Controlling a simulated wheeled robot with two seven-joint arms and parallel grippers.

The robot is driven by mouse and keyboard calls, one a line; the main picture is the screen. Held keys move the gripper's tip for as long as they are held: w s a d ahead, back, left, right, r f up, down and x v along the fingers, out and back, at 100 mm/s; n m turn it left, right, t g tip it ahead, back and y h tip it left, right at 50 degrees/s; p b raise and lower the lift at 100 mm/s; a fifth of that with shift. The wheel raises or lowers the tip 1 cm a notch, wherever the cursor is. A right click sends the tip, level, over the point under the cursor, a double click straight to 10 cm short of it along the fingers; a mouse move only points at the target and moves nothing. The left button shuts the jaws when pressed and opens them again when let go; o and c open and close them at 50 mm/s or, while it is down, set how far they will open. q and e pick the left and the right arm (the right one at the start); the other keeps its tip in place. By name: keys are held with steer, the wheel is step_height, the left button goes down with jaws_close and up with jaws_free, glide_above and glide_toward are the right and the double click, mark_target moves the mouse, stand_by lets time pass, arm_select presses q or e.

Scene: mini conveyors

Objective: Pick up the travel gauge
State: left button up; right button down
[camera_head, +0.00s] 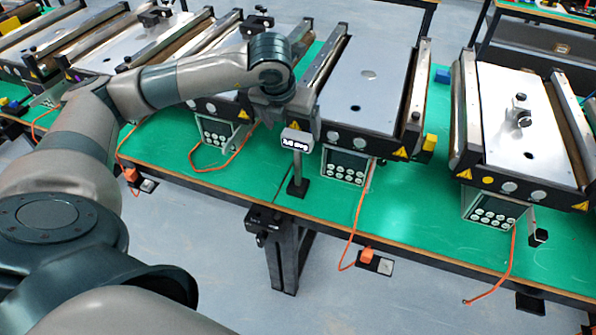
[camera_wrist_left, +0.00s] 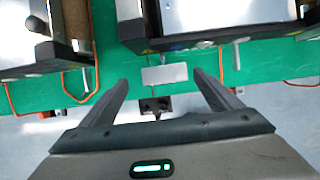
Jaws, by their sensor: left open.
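The travel gauge (camera_head: 297,141) is a small grey box with a lit dark display on a thin post above a black base. It stands upright near the front edge of the green table. In the left wrist view its pale flat top (camera_wrist_left: 165,74) lies between the fingertips, with the black base behind it. My left gripper (camera_head: 290,120) is open at the height of the gauge's head, just behind or around it; contact is not clear. Its two fingers spread either side in the wrist view (camera_wrist_left: 161,80). My right gripper is not in view.
A mini conveyor (camera_head: 367,75) stands right behind the gauge, with a keypad box (camera_head: 345,166) below its front. Another conveyor (camera_head: 518,95) stands at the right. Orange cables (camera_head: 358,215) hang over the table edge (camera_head: 420,255). Green table beside the gauge base is clear.

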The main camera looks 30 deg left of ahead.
mark_target(298, 134)
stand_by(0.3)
arm_select(q)
steer(key=shift+w+d+f+p, duration=0.15)
steer(key=shift+w+f+p, duration=0.45)
steer(key=shift+p, duration=0.4)
steer(key=p+x, duration=0.1)
steer(key=x, duration=0.2)
steer(key=shift+s+d, duration=0.1)
steer(key=shift+d, duration=0.05)
steer(key=shift+f, duration=0.4)
steer(key=shift+c, duration=0.3)
steer(key=c, duration=2.1)
steer(key=shift+w+r, duration=0.15)
steer(key=shift+w, duration=0.05)
